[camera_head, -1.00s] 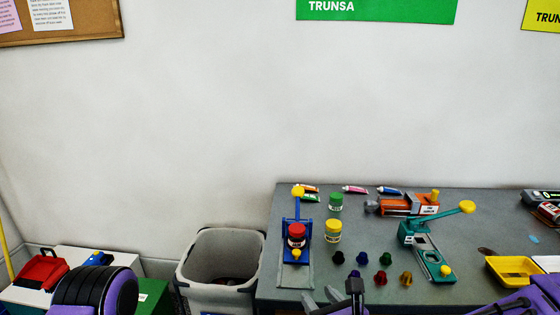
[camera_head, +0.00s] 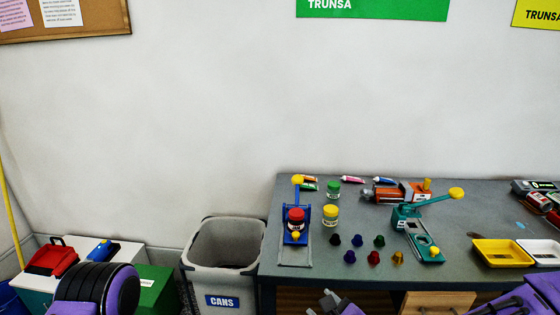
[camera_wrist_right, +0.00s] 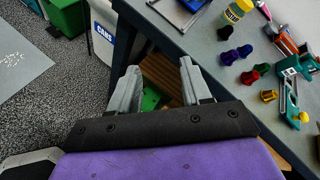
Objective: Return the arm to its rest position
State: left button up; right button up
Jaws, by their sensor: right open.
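My right gripper (camera_wrist_right: 158,85) is open and empty in the wrist view, with its two grey fingers apart in front of the table edge. In the head view the gripper (camera_head: 330,302) shows at the bottom, just below the table's front edge. My right arm's purple link (camera_head: 520,300) is at the bottom right. My left arm's black and purple link (camera_head: 95,290) is at the bottom left; the left gripper is outside the frame.
The grey table (camera_head: 330,262) holds a blue press (camera_head: 297,225), a teal press (camera_head: 415,230), jars, several coloured pods and a yellow tray (camera_head: 500,253). A grey CANS bin (camera_head: 222,270) stands left of it. A green box (camera_head: 157,290) is further left.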

jog(key=s+d+f+n+g+h, duration=0.2)
jog(key=s+d+f+n, duration=0.3)
jog(key=f, duration=0.4)
jog(key=s+d+f+n+g+h, duration=0.1)
jog(key=s+d+f+n+g, duration=0.15)
jog(key=s+f+n, duration=0.5)
jog(key=s+d+f+n+g+h, duration=0.4)
jog(key=s+d+f+n, duration=0.2)
jog(key=s+d+f, duration=0.4)
jog(key=s+d, duration=0.2)
jog(key=d, duration=0.1)
jog(key=shift+s+d+f, duration=0.15)
jog(key=shift+s, duration=0.25)
